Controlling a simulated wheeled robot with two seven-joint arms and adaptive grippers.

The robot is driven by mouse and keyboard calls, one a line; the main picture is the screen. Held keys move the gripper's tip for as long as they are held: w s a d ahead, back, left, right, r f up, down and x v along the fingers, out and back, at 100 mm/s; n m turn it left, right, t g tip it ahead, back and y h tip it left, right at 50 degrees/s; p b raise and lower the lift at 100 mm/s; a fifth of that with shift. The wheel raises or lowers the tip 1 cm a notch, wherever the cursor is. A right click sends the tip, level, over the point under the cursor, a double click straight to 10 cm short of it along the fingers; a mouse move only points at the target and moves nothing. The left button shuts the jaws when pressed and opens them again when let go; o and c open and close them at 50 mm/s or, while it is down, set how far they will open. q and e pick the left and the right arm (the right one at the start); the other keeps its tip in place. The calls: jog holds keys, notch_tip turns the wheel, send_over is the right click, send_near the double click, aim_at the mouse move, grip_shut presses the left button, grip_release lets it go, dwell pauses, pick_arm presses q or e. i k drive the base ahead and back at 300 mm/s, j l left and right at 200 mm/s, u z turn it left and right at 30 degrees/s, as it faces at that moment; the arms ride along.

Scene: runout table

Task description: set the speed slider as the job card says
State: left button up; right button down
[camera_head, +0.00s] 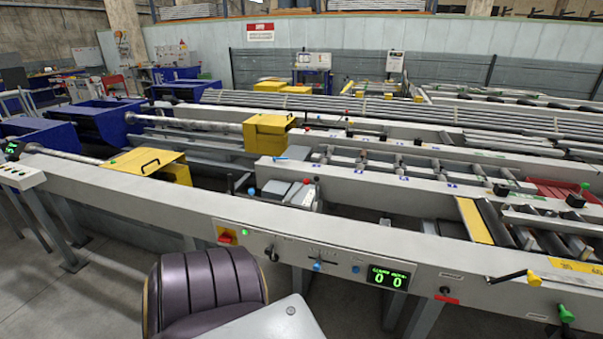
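The front panel of the long grey machine bed carries what looks like the speed slider (317,266), a small blue knob below a faint printed scale. Its exact setting is too small to read. A green-lit display (388,278) to its right shows two zeros. I cannot make out which thing is the job card; a white sign (395,60) stands at the back, its text too small to read. Neither of my grippers is in view.
A red-and-yellow switch (227,236) and a black knob (271,253) sit left of the slider. A yellow-and-black lever (514,277) juts out at the right.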

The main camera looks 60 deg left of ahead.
aim_at(317, 266)
jog(key=u, duration=1.9)
